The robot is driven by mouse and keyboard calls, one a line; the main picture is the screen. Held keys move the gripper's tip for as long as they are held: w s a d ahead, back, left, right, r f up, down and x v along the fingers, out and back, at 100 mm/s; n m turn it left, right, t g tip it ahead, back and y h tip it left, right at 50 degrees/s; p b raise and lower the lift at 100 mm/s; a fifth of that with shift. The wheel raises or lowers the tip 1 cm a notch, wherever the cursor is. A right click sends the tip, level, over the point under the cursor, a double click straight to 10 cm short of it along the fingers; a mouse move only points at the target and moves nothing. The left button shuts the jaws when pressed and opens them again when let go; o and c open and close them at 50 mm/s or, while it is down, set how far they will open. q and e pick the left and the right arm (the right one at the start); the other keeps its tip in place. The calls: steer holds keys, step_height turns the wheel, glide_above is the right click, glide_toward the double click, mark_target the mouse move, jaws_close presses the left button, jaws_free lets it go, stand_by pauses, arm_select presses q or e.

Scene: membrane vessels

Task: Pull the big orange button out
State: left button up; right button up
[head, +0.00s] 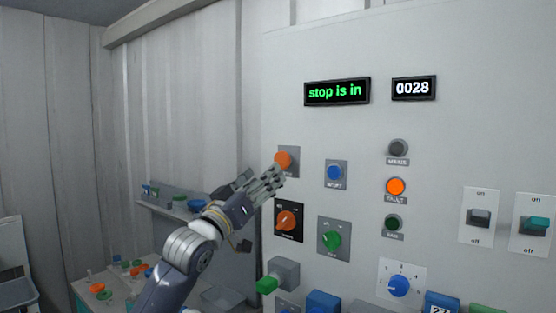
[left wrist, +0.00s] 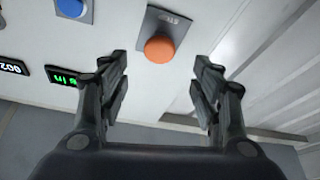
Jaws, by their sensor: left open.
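The big orange button (head: 284,160) is a round knob on a grey plate at the upper left of the wall panel (head: 450,140). In the left wrist view the orange button (left wrist: 159,49) lies between and beyond my fingertips, with clear space on both sides. My left gripper (head: 272,177) is in front of the panel, just below and left of the button in the head view. It is open and empty, its fingers (left wrist: 160,70) spread on either side of the button. I cannot tell the exact gap to it. A display (head: 337,91) reads "stop is in". My right gripper is not in view.
A blue button (head: 334,172) is right of the orange one. An orange rotary knob (head: 286,221) and a green knob (head: 332,240) are below. A green-tipped lever (head: 267,284) sticks out lower. A shelf (head: 165,211) and a table with small coloured items (head: 104,295) are at left.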

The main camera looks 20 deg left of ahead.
mark_target(280, 161)
arm_select(q)
steer(key=p+x, duration=0.3)
steer(key=x, duration=0.4)
steer(key=shift+w+d+r+p, duration=0.2)
steer(key=shift+w+p, duration=0.1)
steer(key=shift+w, duration=0.3)
jaws_close()
steer(key=shift+s+a+f, duration=0.15)
steer(key=shift+s, duration=0.35)
jaws_free()
steer(key=shift+s+a, duration=0.1)
steer(key=shift+s, duration=0.05)
